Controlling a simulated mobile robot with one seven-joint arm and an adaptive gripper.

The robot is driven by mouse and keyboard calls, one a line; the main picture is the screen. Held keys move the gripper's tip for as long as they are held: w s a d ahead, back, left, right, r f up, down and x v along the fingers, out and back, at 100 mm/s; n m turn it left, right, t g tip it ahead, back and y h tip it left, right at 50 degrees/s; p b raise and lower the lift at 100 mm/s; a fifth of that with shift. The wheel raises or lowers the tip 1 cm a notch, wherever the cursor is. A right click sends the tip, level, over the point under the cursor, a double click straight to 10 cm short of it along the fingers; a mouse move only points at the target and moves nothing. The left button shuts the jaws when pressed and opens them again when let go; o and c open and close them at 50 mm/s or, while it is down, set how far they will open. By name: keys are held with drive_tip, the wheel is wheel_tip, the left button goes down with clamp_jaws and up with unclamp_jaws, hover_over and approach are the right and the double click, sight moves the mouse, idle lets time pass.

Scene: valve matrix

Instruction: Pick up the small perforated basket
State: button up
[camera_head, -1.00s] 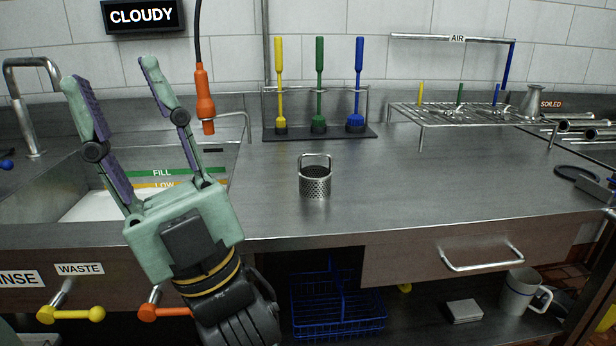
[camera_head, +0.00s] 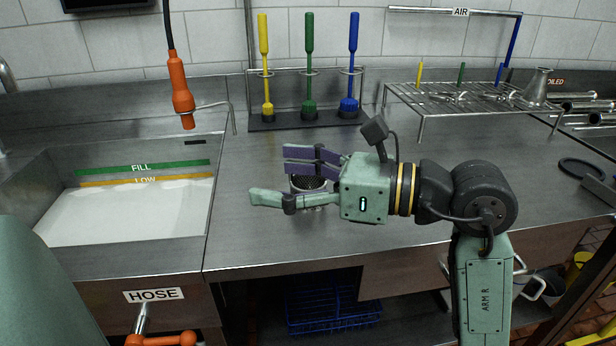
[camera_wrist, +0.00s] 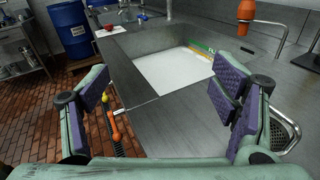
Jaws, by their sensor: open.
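The small perforated basket (camera_head: 309,184) is a metal cylinder standing on the steel counter. In the head view my gripper partly covers it, and its dark mesh shows between the fingers. My gripper (camera_head: 268,175) is open and empty, lying level and pointing left, with one finger nearer the camera and the other farther away. In the wrist view the open fingers (camera_wrist: 160,90) frame the sink side. A curved metal piece, seemingly the basket (camera_wrist: 292,127), shows at the right edge, partly hidden behind and outside the right finger.
The sink (camera_head: 130,205) lies left of the gripper, with an orange hose nozzle (camera_head: 181,88) hanging above. Colored brushes (camera_head: 309,70) stand in a rack behind. A wire drying rack (camera_head: 465,98) is at the back right. The counter between is mostly clear.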

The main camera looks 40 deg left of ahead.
drive_tip(key=w+d+f+m+t, duration=0.1)
drive_tip(key=w+t, duration=0.1)
drive_tip(key=w, duration=0.1)
drive_tip(key=w+d+f+m+t+h, duration=0.1)
drive_tip(key=w+f+t, duration=0.1)
drive_tip(key=w, duration=0.2)
drive_tip(key=w+d+f+m+t+h, duration=0.1)
drive_tip(key=w+d+t, duration=0.1)
drive_tip(key=w, duration=0.1)
drive_tip(key=shift+w+f+m+p, duration=0.3)
drive_tip(key=shift+w+f+p, duration=0.05)
drive_tip(key=shift+w, duration=0.05)
drive_tip(key=p, duration=0.1)
approach(296, 181)
drive_tip(key=shift+s+a+t, duration=0.2)
drive_tip(key=shift+a+t, duration=0.1)
drive_tip(key=shift+a, duration=0.15)
drive_tip(key=p+x, duration=0.2)
drive_tip(key=x, duration=0.3)
drive_tip(key=shift+a+f, duration=0.3)
drive_tip(key=shift+a, duration=0.05)
drive_tip(key=shift+c, duration=0.5)
drive_tip(key=c, duration=1.2)
